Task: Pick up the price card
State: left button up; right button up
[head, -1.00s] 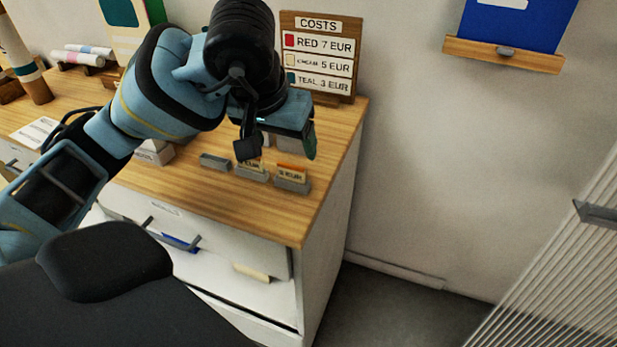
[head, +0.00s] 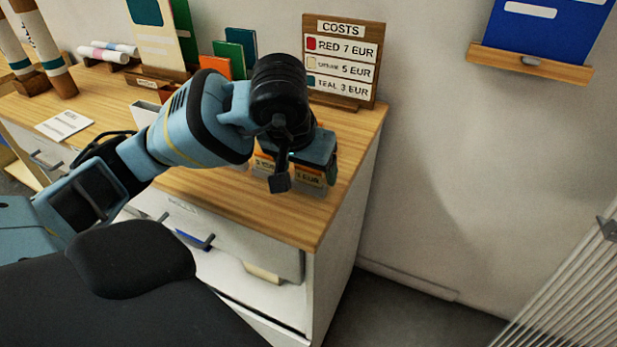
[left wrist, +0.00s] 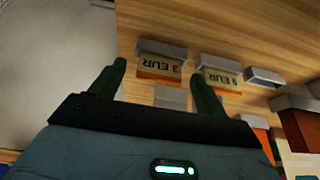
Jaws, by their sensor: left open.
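Two small price cards with orange top strips stand in grey holders near the counter's front right. In the left wrist view one card (left wrist: 160,67) reads like 3 EUR, and the other card (left wrist: 220,75) beside it reads like 9 or 6 EUR. The same cards show partly in the head view, the right one (head: 308,177) and the left one (head: 264,162), behind my arm. My left gripper (head: 306,168) is over the cards, open. In the wrist view its fingers (left wrist: 158,72) lie either side of the 3 EUR card, with no contact visible. My right gripper is not in view.
An empty grey holder (left wrist: 265,77) stands beside the cards. A COSTS board (head: 341,27) stands at the counter's back right. Coloured booklets (head: 228,60) stand behind my arm. The wooden counter's (head: 290,222) front right is bare; its right edge drops to the floor.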

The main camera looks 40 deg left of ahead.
pick_arm(q)
jog(key=shift+w+f, duration=0.15)
jog(key=shift+f, duration=0.3)
jog(key=c, duration=1)
jog(key=shift+r, duration=0.15)
